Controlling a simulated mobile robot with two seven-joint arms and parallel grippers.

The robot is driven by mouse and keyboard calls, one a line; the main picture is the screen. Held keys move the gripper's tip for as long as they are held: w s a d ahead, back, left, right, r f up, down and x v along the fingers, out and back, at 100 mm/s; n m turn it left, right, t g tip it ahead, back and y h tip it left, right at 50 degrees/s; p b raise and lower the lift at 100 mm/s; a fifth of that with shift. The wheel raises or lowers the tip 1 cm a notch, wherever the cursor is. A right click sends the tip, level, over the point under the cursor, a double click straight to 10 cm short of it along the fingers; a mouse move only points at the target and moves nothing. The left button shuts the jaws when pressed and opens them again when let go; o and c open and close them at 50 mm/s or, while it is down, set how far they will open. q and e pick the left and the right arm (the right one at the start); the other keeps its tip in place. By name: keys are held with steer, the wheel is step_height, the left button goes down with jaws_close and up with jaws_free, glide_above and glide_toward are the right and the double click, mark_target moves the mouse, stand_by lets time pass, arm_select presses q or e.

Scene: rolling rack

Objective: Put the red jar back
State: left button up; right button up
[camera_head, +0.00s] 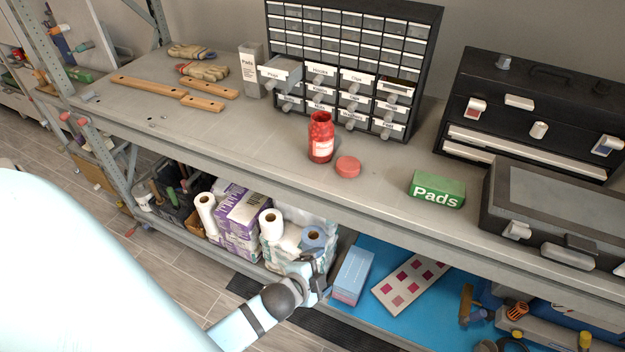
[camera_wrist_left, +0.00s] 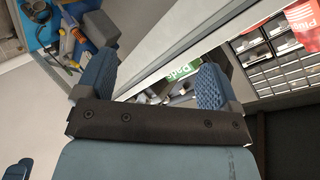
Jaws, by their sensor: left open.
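The red jar (camera_head: 320,138) stands upright and open-topped on the grey worktop, in front of the small-drawer cabinet. A round red lid (camera_head: 348,167) lies beside it to the right. In the left wrist view, a red shape with a pale label, apparently the jar (camera_wrist_left: 300,20), is cut off at the top right corner. My left gripper (camera_head: 322,277) is in front of the worktop's edge, lower in the picture than the jar and apart from it. Its fingers (camera_wrist_left: 157,78) are spread with nothing held between them.
The drawer cabinet (camera_head: 345,60) has a pulled-out drawer (camera_head: 281,74) at its left. A green Pads box (camera_head: 437,190), a black toolbox (camera_head: 535,110) and a grey case (camera_head: 560,205) stand to the right. Paper rolls (camera_head: 271,224) and a blue box (camera_head: 353,275) fill the lower shelf.

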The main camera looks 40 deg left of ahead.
arm_select(q)
steer(key=s+d+f+n+h, duration=0.1)
steer(key=s+d+n, duration=0.1)
steer(key=s+n, duration=0.2)
steer(key=s+d+f+n+g+h, duration=0.1)
steer(key=s+d+n+h, duration=0.1)
steer(key=s+d+n, duration=0.1)
steer(key=shift+s+d+f+n, duration=0.2)
steer(key=shift+s+f+n, duration=0.15)
steer(key=shift+s+n, duration=0.6)
steer(key=shift+s+m, duration=0.25)
